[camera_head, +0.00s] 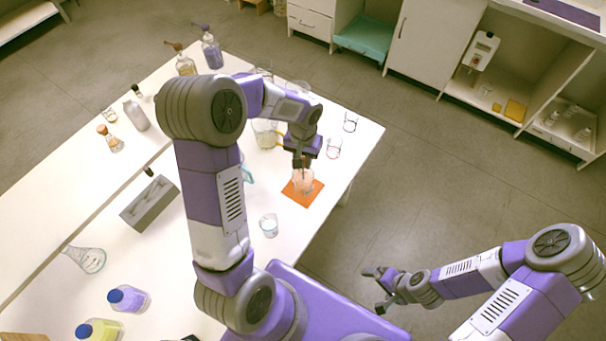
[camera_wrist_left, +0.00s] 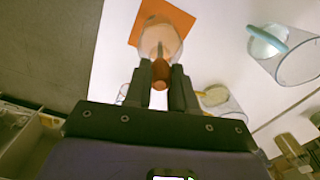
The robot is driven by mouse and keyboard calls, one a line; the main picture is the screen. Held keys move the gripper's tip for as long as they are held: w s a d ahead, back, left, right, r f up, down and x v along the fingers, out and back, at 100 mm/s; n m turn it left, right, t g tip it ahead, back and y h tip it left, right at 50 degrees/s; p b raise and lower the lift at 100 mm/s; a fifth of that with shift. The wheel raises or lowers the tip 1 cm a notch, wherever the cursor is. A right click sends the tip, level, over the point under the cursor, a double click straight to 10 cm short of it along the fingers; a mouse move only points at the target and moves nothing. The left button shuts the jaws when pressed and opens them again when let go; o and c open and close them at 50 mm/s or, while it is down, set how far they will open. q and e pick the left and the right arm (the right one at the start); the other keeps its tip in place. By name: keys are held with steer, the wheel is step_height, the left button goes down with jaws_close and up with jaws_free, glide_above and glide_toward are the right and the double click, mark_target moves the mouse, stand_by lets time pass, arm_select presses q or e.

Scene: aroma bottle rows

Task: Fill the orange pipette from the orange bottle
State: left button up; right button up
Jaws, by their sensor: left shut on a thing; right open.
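My left gripper (camera_head: 302,160) is shut on a pipette with an orange-brown bulb (camera_wrist_left: 160,74) and points down. Below it a clear glass vessel (camera_head: 303,182) stands on an orange square mat (camera_head: 294,196). In the left wrist view the vessel (camera_wrist_left: 160,40) lies straight beyond the bulb, with the mat (camera_wrist_left: 172,13) under it. The pipette's thin stem points at or into the vessel; I cannot tell how deep its tip is. I cannot tell whether this vessel is the orange bottle. My right gripper (camera_head: 380,290) is open and empty, off the table's right side.
A beaker (camera_head: 265,133) and small glasses (camera_head: 333,147) stand near the left gripper; another glass (camera_head: 268,225) is nearer me. A brown-topped bottle (camera_head: 186,66) and purple bottle (camera_head: 212,53) stand at the back. A grey rack (camera_head: 150,203) lies left.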

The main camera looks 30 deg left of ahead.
arm_select(q)
step_height(320, 180, up, 12)
steer(key=p, duration=0.8)
steer(key=shift+f+p, duration=0.25)
steer(key=shift+p, duration=0.1)
